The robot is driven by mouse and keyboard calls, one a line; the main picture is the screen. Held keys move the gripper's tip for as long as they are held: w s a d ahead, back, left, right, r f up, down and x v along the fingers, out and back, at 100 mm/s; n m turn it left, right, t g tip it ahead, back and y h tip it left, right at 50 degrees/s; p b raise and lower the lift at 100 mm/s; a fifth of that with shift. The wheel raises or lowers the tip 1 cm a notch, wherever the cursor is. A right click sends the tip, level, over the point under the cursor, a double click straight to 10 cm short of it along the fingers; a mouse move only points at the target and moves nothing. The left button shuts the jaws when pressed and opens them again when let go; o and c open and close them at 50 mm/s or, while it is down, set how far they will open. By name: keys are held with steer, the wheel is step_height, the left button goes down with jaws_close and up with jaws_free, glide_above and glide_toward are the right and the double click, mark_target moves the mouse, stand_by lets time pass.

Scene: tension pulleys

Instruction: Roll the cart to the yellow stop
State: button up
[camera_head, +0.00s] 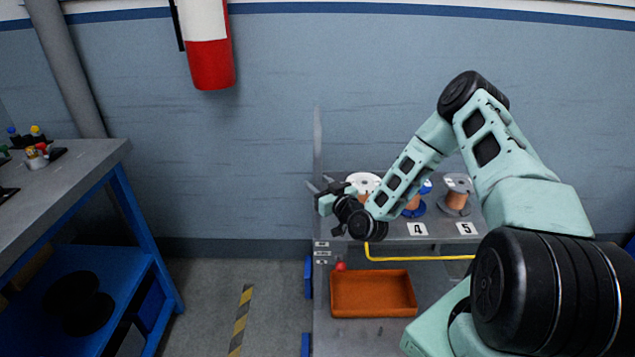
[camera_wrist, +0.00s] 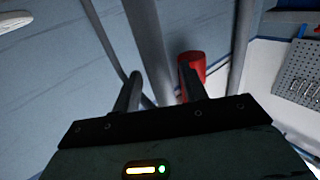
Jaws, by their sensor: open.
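My gripper (camera_head: 320,184) is open and points left, above the left edge of a grey bench-like unit (camera_head: 326,335). In the wrist view, a grey upright bar (camera_wrist: 150,50) passes between the lines of my two fingers (camera_wrist: 160,88); I cannot tell whether they touch it. An upright post (camera_head: 318,140) also shows behind my gripper in the head view. A yellow bar (camera_head: 420,259) runs along the unit, and yellow-black striped tape (camera_head: 240,320) lies on the floor. I cannot tell which part is the cart or which yellow thing is the stop.
An orange tray (camera_head: 372,271) and a red ball-like knob (camera_head: 341,266) are on the unit. Copper spools (camera_head: 456,200) stand behind number labels. A blue-legged workbench (camera_head: 60,185) is at left. A red-and-white cylinder (camera_head: 211,65) hangs on the wall.

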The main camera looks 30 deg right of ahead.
steer(key=shift+w, duration=0.55)
